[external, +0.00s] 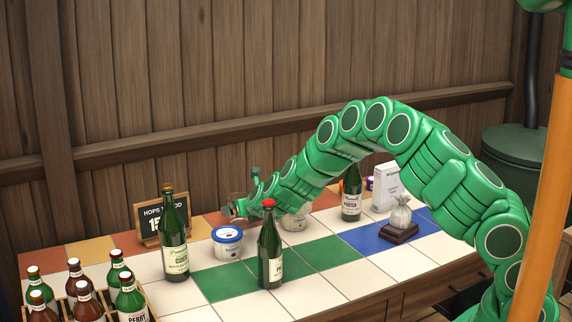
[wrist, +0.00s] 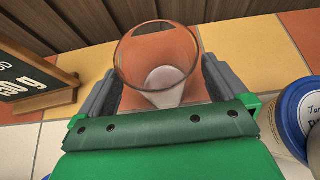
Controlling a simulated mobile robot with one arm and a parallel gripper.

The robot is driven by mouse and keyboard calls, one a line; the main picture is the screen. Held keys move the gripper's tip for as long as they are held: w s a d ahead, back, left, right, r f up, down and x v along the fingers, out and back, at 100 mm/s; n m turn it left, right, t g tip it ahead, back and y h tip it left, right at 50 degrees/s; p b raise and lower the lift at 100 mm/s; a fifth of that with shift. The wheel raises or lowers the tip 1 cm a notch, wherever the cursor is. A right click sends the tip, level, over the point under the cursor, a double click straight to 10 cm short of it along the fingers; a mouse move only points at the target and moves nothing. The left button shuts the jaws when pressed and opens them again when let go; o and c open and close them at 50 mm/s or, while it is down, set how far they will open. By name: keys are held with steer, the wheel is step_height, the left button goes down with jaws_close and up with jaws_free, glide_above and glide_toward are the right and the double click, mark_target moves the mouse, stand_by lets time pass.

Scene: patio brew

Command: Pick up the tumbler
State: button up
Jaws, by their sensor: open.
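The tumbler (wrist: 157,58) is a clear glass, wider at its rim, with a whitish base. In the wrist view it stands between the two grey fingers of my gripper (wrist: 160,80), which are open on either side of it. I cannot tell whether either finger touches the glass. In the external view my gripper (external: 240,209) reaches in from the right, over the back of the tiled counter, and the tumbler (external: 237,197) shows only in small part behind it.
A white tub with a blue lid (external: 227,244) stands just in front of my gripper. A cider bottle (external: 175,258) and a red-capped bottle (external: 270,255) stand nearby. A chalkboard sign (external: 151,222) is left, a bottle crate (external: 148,312) front left.

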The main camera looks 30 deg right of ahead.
steer(key=shift+w+f, duration=0.2)
steer(key=shift+f, duration=0.15)
steer(key=shift+x, duration=0.8)
steer(key=shift+w, duration=0.25)
steer(key=c, duration=1.1)
steer(key=shift+o, duration=0.2)
